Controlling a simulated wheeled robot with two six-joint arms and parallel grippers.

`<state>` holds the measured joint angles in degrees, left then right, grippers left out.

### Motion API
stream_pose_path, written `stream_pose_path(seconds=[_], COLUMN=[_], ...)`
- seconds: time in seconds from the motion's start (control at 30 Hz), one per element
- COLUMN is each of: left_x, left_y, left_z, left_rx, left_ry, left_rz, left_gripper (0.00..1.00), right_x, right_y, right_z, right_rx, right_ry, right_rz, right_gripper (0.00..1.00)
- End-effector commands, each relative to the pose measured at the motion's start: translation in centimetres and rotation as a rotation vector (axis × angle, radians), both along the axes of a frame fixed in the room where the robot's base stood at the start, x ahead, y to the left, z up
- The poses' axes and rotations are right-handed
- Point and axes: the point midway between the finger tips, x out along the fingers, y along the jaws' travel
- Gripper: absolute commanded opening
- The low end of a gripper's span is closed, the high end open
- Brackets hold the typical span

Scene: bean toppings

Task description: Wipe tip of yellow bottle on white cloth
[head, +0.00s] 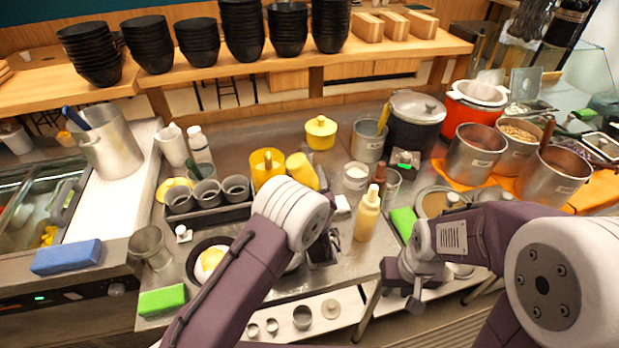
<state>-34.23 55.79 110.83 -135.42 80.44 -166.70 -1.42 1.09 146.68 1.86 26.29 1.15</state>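A pale yellow squeeze bottle (366,218) stands upright on the steel counter near the middle of the head view, with its tip pointing up. My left gripper (322,250) is left of the bottle, mostly hidden behind my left wrist, so its fingers cannot be made out. My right gripper (402,284) is below and right of the bottle, apart from it, near the counter's front edge. Its fingers look spread with nothing between them. A small white patch (341,206) lies just left of the bottle; I cannot tell whether it is the white cloth.
A brown-topped bottle (378,178) and a white tub (356,177) stand behind the yellow bottle. A green sponge (403,222) lies to its right. Steel pots (474,155) stand at right, a black cup tray (207,214) at left.

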Motion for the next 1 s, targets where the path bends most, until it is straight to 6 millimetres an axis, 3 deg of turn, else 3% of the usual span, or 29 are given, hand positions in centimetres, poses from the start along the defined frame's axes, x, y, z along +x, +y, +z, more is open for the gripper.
stream_pose_path(seconds=[1.0], left_x=[0.01], left_y=[-0.01], left_z=[-0.82], left_rx=[-0.001], left_ry=[-0.001], left_rz=[-0.001], left_gripper=[0.40], right_x=[0.00], right_y=[0.00], right_z=[-0.36], right_rx=[0.000], right_ry=[0.000], right_rz=[0.000], right_gripper=[0.30])
